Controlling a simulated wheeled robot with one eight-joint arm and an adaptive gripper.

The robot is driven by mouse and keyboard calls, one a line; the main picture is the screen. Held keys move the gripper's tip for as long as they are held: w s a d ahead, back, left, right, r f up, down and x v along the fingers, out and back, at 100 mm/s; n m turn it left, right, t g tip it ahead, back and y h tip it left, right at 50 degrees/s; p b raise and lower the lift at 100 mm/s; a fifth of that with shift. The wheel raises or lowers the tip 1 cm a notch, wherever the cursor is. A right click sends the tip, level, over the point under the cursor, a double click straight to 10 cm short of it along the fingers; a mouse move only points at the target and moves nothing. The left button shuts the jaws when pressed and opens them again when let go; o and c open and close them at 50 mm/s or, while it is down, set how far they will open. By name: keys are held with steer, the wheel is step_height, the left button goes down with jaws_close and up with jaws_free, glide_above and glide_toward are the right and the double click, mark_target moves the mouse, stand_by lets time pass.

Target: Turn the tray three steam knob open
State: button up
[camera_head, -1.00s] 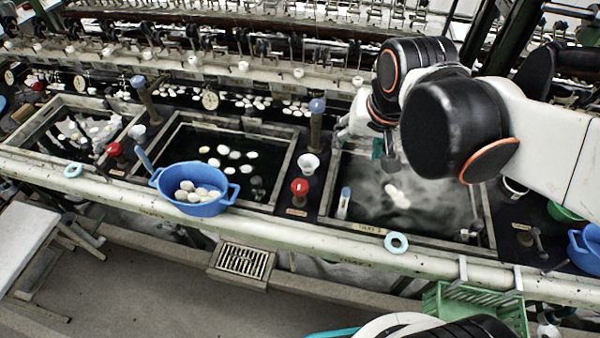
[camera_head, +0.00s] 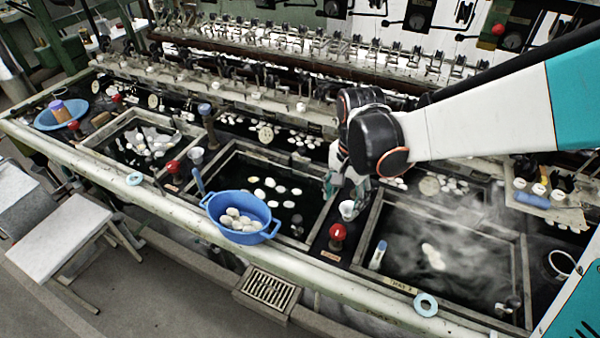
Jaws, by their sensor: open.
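Tray three (camera_head: 400,286) is the steaming basin at the right, with a few pale cocoons in its dark water. A red knob (camera_head: 337,232) stands upright on the dark strip between tray three and the basin to its left. I cannot tell from its small label whether it is the steam knob. My gripper (camera_head: 346,187) is open with its teal-tipped fingers pointing down, above and behind the red knob. It appears empty and apart from the knob. A small white cup (camera_head: 347,210) shows between the fingers and the knob; I cannot tell whether they touch it.
A blue colander (camera_head: 240,230) of cocoons sits on the front rail. Pale blue rings (camera_head: 426,304) lie on the rail. Another red knob (camera_head: 173,167) stands further left. A grey handle (camera_head: 510,304) is at tray three's right front corner. Reeling machinery (camera_head: 300,60) lines the back.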

mark_target(339, 229)
step_height(339, 229, down, 13)
steer(key=b, duration=0.9)
steer(key=shift+w+f, duration=0.1)
steer(key=shift+f, duration=0.05)
steer(key=c, duration=1)
